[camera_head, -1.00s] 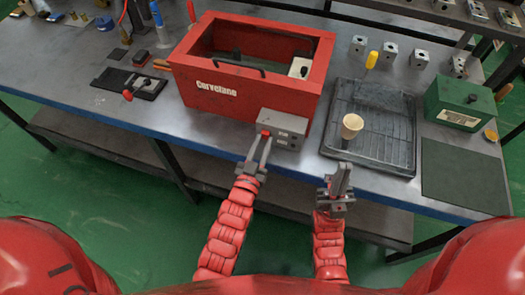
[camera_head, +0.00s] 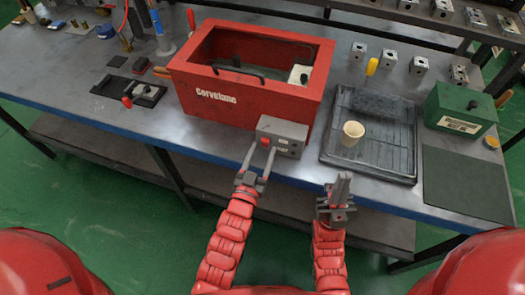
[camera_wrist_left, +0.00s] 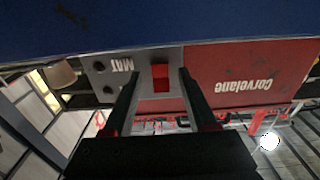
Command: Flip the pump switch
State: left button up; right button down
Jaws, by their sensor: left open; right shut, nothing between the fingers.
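The grey control box (camera_head: 282,135) is fixed to the front right of the red Corvelane tank (camera_head: 235,105). Its red pump switch (camera_head: 266,142) is on the left part of its front; it also shows in the left wrist view (camera_wrist_left: 160,77). My left gripper (camera_head: 257,162) is open, just in front of the box, with its fingers pointing at it. In the left wrist view the red switch lies between the two spread fingers (camera_wrist_left: 157,95), beyond their tips or near them; contact cannot be told. My right gripper (camera_head: 341,183) is shut and empty, in front of the table edge.
A black ribbed tray (camera_head: 400,150) with a beige cup (camera_head: 352,133) is right of the box. A green box (camera_head: 460,110) and a dark mat (camera_head: 465,183) are further right. Several metal blocks stand behind the tray. A black fixture (camera_head: 147,93) lies left of the tank.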

pick_arm(q)
jog(key=v, duration=1.6)
jog(key=shift+s+a+f, duration=0.15)
jog(key=shift+s+a, duration=0.05)
jog(key=shift+s, duration=0.2)
jog(key=shift+w, duration=0.1)
